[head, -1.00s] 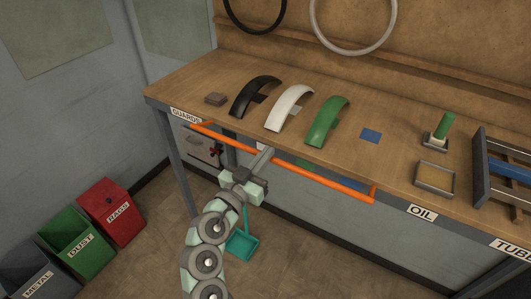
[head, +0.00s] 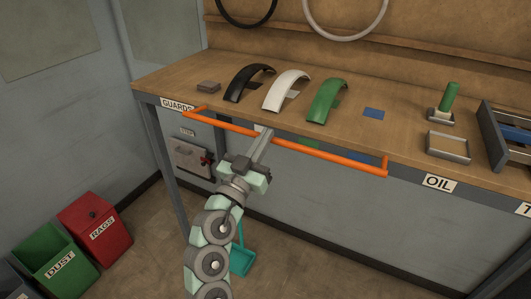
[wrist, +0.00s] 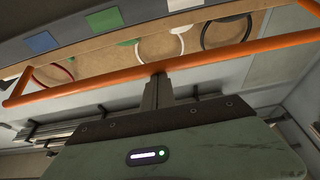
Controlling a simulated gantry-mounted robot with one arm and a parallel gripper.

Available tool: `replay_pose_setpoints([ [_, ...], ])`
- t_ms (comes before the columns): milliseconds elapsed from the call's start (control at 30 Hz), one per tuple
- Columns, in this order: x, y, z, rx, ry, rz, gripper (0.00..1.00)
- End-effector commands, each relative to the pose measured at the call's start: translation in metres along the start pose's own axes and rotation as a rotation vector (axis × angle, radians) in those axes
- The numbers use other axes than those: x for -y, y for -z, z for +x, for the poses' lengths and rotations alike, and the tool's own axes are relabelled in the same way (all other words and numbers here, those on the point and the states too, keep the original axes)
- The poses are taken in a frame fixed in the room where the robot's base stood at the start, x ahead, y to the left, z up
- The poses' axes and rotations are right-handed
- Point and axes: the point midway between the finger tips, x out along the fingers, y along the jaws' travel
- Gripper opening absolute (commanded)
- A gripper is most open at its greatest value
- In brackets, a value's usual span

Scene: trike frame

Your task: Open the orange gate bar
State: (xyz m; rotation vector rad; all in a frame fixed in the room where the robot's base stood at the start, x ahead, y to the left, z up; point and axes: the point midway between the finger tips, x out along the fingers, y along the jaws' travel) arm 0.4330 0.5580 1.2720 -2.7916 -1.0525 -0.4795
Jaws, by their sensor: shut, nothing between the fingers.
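The orange gate bar (head: 325,155) runs along the front edge of the workbench, with a short bent end at the left by the GUARDS label and another at the right near the OIL label. My gripper (head: 266,133) is at the bar, left of its middle, with its fingers together. In the wrist view the bar (wrist: 90,88) crosses the picture, and my gripper's fingertips (wrist: 158,78) are right at it, apparently touching. Whether they press on it cannot be told. Nothing shows between the fingers.
Black (head: 247,80), white (head: 287,88) and green (head: 327,99) curved guards stand on the bench (head: 180,75) behind the bar. A green cylinder (head: 447,98) and a metal tray (head: 448,146) are at the right. Red (head: 95,228) and green (head: 50,258) bins stand on the floor at left.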

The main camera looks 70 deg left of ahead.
Motion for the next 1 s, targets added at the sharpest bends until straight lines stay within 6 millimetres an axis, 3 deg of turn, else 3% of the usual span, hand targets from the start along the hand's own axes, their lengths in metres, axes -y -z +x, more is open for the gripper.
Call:
replay_pose_setpoints([
  [33, -0.001, -0.011, -0.004, -0.015, -0.001, 0.002, 0.00],
  [133, 0.000, -0.012, -0.005, -0.047, 0.000, 0.002, 0.00],
  [767, 0.000, -0.008, -0.006, -0.092, 0.000, -0.001, 0.00],
  [1000, -0.004, 0.012, 0.000, -0.094, -0.005, -0.001, 0.00],
])
